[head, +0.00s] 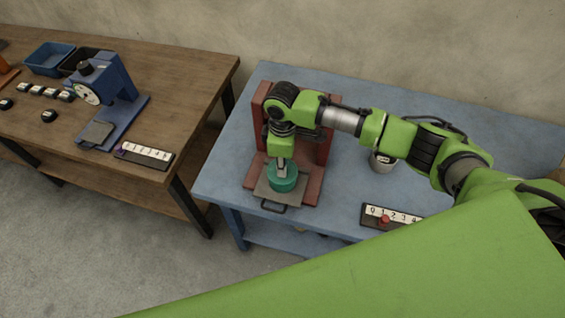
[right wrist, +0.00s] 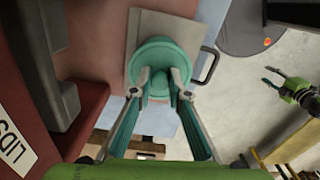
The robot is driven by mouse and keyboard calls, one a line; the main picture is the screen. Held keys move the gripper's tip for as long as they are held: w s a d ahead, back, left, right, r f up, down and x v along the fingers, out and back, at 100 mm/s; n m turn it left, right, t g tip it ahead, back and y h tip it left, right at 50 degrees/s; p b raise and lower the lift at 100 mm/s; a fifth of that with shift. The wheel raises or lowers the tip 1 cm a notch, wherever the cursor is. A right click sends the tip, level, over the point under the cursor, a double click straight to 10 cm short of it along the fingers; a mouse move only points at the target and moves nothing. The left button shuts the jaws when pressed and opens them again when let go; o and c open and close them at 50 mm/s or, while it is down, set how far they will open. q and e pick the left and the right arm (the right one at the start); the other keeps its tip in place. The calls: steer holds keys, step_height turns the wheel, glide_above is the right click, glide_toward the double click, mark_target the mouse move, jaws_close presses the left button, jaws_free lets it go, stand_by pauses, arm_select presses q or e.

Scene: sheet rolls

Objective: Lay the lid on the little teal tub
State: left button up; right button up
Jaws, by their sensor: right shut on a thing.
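The little teal tub (head: 284,184) stands on a grey plate with a handle (head: 273,206), at the foot of a red stand. My right gripper (head: 281,162) points down over it. In the right wrist view, the round teal lid (right wrist: 160,58) lies below the gripper (right wrist: 160,82), whose fingers are shut on its raised middle. The lid covers the tub from above; I cannot tell whether it is fully seated or just above the rim. My left gripper (right wrist: 268,77) shows at the right of the right wrist view, with its fingers apart and empty.
The red stand (head: 322,150) rises close behind the tub; a "LIDS" label (right wrist: 15,148) shows in the right wrist view. A grey cup (head: 382,163) and a numbered strip (head: 375,216) are on the blue table (head: 228,165). A blue press (head: 118,85) stands on the wooden table.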

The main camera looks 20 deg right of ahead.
steer(key=shift+f+p, duration=0.1)
steer(key=shift+p, duration=0.2)
stand_by(0.6)
stand_by(0.3)
steer(key=o, duration=1)
steer(key=o, duration=0.4)
steer(key=shift+o, duration=0.2)
